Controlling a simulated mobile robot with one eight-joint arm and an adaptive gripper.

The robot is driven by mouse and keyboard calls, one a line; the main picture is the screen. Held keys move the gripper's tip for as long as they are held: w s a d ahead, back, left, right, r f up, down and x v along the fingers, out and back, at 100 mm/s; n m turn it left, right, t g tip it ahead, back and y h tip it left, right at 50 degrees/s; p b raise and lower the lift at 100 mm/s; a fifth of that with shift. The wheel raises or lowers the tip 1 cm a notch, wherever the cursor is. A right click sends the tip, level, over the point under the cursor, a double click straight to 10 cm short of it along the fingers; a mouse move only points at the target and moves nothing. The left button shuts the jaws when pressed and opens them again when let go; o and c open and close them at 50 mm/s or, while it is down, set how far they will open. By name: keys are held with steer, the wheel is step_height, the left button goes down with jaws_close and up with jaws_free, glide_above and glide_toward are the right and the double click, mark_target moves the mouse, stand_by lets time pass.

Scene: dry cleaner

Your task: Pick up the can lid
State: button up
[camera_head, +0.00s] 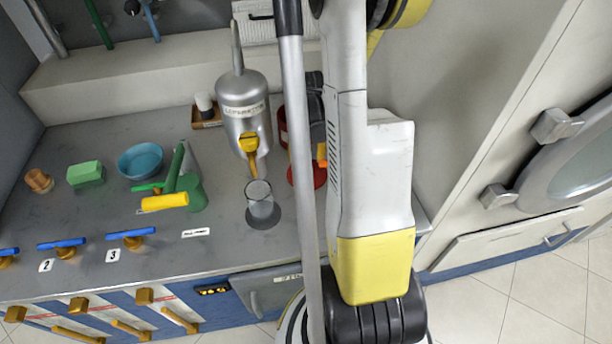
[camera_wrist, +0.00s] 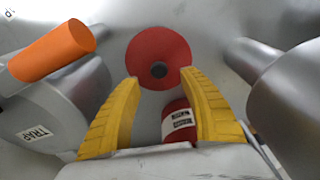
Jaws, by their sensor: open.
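A round red disc with a dark knob at its middle, which looks like the can lid (camera_wrist: 142,50), shows at the top centre of the wrist view. My gripper (camera_wrist: 160,80) is open, with its two yellow fingers apart and empty. The fingertips overlap the lower edge of the disc in the picture; I cannot tell the gap in depth. A red can with a white label (camera_wrist: 178,120) shows between the fingers, below the disc. In the head view, my arm hides the gripper and partly covers red shapes (camera_head: 318,177) on the counter.
An orange cylinder (camera_wrist: 55,52) and a grey rounded body labelled TRAP (camera_wrist: 65,105) stand left of the fingers. A grey cylinder (camera_wrist: 265,75) is close on the right.

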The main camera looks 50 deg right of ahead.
mark_target(307, 166)
steer(key=f+b, duration=0.1)
steer(key=f, duration=0.1)
steer(key=f+b, duration=0.1)
steer(key=f, duration=0.2)
steer(key=shift+w+d+f+b, duration=0.15)
steer(key=shift+d+f+b, duration=0.05)
steer(key=shift+b, duration=0.2)
steer(key=shift+r, duration=0.1)
jaws_close()
